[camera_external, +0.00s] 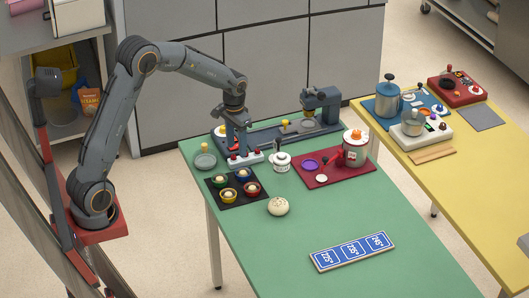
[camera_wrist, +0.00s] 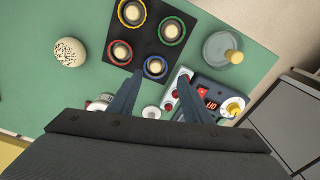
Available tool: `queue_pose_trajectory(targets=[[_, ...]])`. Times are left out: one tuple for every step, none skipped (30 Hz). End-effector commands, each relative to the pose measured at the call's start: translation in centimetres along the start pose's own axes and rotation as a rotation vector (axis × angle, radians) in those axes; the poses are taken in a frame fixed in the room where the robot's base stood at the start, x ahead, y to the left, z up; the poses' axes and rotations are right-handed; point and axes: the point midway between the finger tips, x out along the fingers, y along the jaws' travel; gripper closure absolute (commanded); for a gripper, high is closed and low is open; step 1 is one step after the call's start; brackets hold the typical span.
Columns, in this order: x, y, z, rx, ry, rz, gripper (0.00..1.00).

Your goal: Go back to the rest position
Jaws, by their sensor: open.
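My gripper (camera_wrist: 158,98) is open in the wrist view, its two dark fingers apart with nothing held between them. In the external view my gripper (camera_external: 238,148) points down at the back left of the green table (camera_external: 330,215), over a white strip (camera_external: 245,159) with red buttons. That white strip (camera_wrist: 176,92) shows close to the right finger in the wrist view. I cannot tell whether the fingers touch it. My arm is bent and reaches out from the left.
A black mat (camera_external: 222,199) holds several coloured cups. A speckled ball (camera_external: 278,207), a small white jar (camera_external: 281,162), a grey dish (camera_external: 205,160) and a red mat (camera_external: 330,178) with a pot (camera_external: 355,154) stand nearby. A blue number board (camera_external: 352,251) lies in front. The yellow table (camera_external: 465,190) stands right.

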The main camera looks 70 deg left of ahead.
Motion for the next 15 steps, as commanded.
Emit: queue_pose_trajectory(targets=[[-0.1,2.8,2.5,0.035,0.003,0.001,0.55],[-0.1,4.1,4.0,0.051,0.005,0.002,0.55],[0.1,5.8,6.0,0.075,0.008,0.003,0.55],[0.2,7.0,7.6,0.092,0.011,0.004,0.55],[0.3,8.1,9.3,0.108,0.014,0.005,0.55],[0.6,9.4,11.6,0.130,0.017,0.006,0.55],[0.7,10.3,13.2,0.147,0.020,0.007,0.55],[0.9,11.0,14.9,0.162,0.022,0.008,0.55],[1.1,11.9,17.0,0.181,0.024,0.009,0.55],[1.3,12.4,18.4,0.194,0.027,0.011,0.55],[1.5,12.8,19.8,0.206,0.028,0.011,0.55],[1.8,13.3,21.5,0.220,0.029,0.013,0.55],[1.9,13.6,22.6,0.230,0.032,0.014,0.55],[2.1,13.7,23.6,0.238,0.032,0.014,0.55],[2.2,13.9,24.6,0.247,0.034,0.015,0.55]])
